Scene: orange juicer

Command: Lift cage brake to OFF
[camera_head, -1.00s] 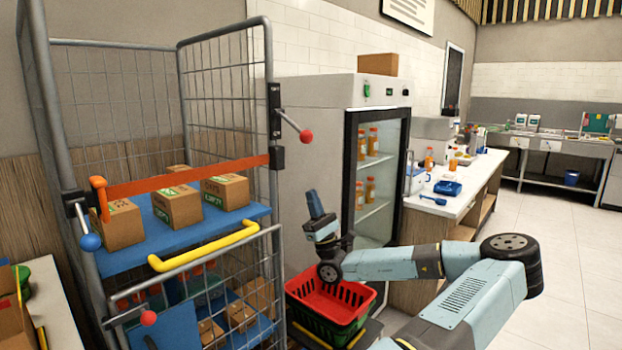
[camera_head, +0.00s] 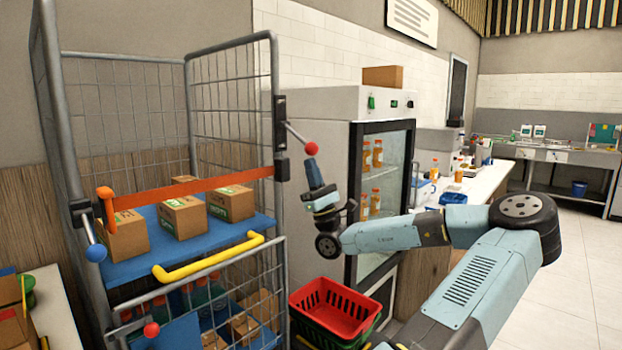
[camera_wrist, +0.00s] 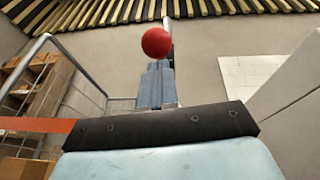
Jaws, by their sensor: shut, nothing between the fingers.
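The wire roll cage (camera_head: 232,40) stands on the left. A grey lever with a red ball (camera_head: 311,149) sticks out from a black plate on its right post. A lever with a blue ball (camera_head: 96,252) is on its left post, and another red ball (camera_head: 151,329) is low at the front. I cannot tell which lever is the brake, and no OFF mark is readable. My gripper (camera_head: 313,168) is shut and empty, pointing up, close below the upper red ball. In the wrist view the red ball (camera_wrist: 156,42) shows just beyond the fingertips (camera_wrist: 157,70); contact is unclear.
An orange strap (camera_head: 190,188) crosses the cage above boxes on a blue shelf. A yellow handle (camera_head: 208,258) juts forward. A glass-door fridge (camera_head: 335,115) stands close behind my gripper. Red and green baskets (camera_head: 335,305) sit below. Open floor lies to the right.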

